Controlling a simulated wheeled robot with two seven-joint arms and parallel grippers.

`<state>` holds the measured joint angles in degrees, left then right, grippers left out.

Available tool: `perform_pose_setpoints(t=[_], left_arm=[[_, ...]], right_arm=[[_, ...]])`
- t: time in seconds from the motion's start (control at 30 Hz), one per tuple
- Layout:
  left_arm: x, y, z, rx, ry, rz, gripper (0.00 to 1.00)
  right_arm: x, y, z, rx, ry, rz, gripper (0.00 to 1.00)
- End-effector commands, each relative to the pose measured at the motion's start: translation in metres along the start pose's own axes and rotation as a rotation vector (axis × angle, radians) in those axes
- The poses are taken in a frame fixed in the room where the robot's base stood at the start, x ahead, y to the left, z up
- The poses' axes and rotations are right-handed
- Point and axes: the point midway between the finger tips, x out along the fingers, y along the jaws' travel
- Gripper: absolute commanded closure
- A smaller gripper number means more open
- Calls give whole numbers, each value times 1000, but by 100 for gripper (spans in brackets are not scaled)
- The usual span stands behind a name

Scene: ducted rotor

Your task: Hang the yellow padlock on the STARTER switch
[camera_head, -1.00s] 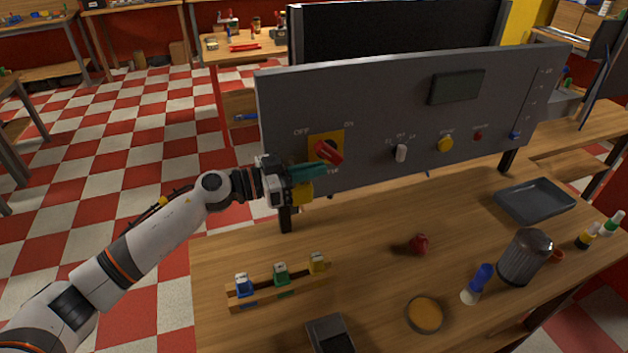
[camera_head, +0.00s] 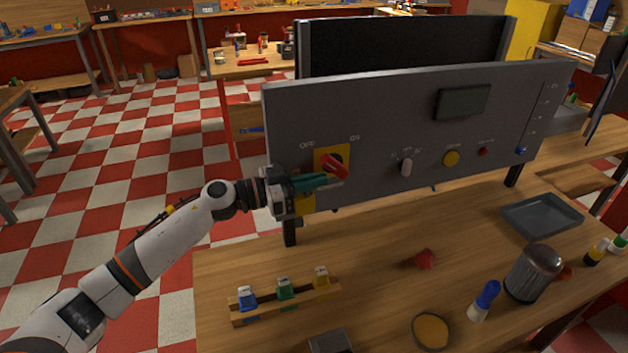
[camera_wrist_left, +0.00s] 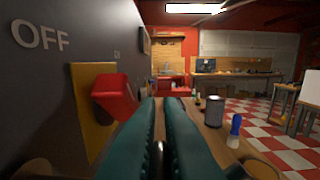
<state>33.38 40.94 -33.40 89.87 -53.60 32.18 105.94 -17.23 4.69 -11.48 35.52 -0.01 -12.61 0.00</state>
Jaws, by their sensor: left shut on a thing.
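My left gripper (camera_head: 312,182), with teal fingers, is shut at the lower edge of the grey panel. A yellow block (camera_head: 305,204), which looks like the yellow padlock's body, hangs under its fingers; its shackle is hidden. The STARTER switch is a red handle (camera_head: 334,166) on a yellow plate (camera_head: 322,155), between OFF and ON marks. The fingertips are just below and in front of the handle. In the left wrist view, the red handle (camera_wrist_left: 114,97) is left of the nearly closed fingers (camera_wrist_left: 167,105); I cannot tell if they touch. My right gripper is not in view.
A wooden rack (camera_head: 290,304) holds a blue, a green and another yellow piece. On the table are a red object (camera_head: 425,260), a dark metal cup (camera_head: 532,274), a blue-handled item (camera_head: 485,300), a round dish (camera_head: 431,331) and a grey tray (camera_head: 541,215). Mid-table is largely clear.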

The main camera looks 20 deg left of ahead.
Motion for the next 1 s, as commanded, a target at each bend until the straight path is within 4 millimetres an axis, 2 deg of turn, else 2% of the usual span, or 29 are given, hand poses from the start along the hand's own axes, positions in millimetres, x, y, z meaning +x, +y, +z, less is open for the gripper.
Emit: perform_pose_setpoints(t=[0.03, 0.23, 0.3, 0.4, 0.77, 0.87, 1.0], left_arm=[[-1, 0, -8, -3, 13, 2, 100], [-1, 0, -10, -4, 16, 1, 100], [-1, 0, -10, -5, 17, 0, 83], [-1, -1, -11, -5, 18, -2, 68], [-5, -2, -13, -4, 20, -4, 68], [-18, -1, -14, -2, 21, -2, 68], [-47, 0, -15, 0, 23, 1, 68]], right_arm=[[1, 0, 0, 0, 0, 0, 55], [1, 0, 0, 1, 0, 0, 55], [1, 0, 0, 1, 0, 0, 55], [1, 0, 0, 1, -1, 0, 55], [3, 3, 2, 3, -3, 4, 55], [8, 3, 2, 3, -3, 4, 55], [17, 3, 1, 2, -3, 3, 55]])
